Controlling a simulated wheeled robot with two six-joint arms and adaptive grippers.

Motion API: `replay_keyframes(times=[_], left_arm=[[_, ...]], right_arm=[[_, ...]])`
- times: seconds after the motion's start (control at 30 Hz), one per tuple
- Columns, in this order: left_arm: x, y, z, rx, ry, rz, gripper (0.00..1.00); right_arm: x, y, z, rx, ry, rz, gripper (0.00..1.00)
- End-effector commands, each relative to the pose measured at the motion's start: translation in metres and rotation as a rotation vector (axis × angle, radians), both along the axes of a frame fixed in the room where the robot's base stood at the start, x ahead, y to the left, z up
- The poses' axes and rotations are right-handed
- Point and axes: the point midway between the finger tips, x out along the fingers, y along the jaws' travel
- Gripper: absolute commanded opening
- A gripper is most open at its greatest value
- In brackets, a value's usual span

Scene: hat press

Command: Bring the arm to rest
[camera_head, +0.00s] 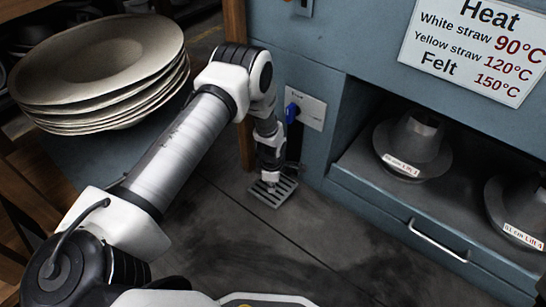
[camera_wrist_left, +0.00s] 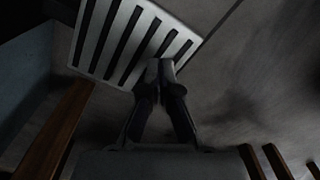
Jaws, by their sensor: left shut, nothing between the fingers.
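My left arm (camera_head: 180,145) comes in from the lower left of the head view and bends downward at its wrist. My left gripper (camera_head: 272,178) points down over a slotted metal plate (camera_head: 262,195) near the floor, beside the blue cabinet. In the left wrist view the left gripper (camera_wrist_left: 160,70) is shut, with its fingertips together and nothing between them. Its tips overlap the slotted plate (camera_wrist_left: 112,38) in that view; I cannot tell whether they touch it. My right gripper is not in view.
Pale stacked hat shapes (camera_head: 105,65) stand at the left. The floor (camera_head: 250,240) looks clear.

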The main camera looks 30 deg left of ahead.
Motion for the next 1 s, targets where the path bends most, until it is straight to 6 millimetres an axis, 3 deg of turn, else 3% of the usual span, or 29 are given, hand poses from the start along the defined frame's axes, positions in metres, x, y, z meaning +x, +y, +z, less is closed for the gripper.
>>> replay_keyframes(times=[0.03, 0.2, 0.73, 0.83, 0.87, 0.97, 1.0], left_arm=[[0.0, 0.0, 0.013, 0.0, 0.0, 0.0, 0.0], [0.0, 0.0, 0.029, 0.0, 0.0, 0.0, 0.0], [0.0, 0.0, 0.028, 0.0, -0.001, 0.0, 0.0], [0.003, -0.004, 0.044, 0.001, -0.005, -0.009, 0.0], [0.0, -0.008, 0.053, 0.001, 0.003, -0.018, 0.0], [-0.05, -0.03, 0.061, -0.015, 0.097, -0.046, 0.0], [-0.077, -0.041, 0.066, -0.024, 0.129, -0.084, 0.0]], right_arm=[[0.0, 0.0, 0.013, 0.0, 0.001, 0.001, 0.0], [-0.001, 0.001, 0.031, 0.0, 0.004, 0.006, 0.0], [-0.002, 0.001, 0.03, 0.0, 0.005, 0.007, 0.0], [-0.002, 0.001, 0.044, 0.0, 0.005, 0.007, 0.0], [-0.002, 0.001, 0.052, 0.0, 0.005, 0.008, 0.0], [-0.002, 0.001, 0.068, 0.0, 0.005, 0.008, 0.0], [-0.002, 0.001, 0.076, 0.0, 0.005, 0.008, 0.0]])
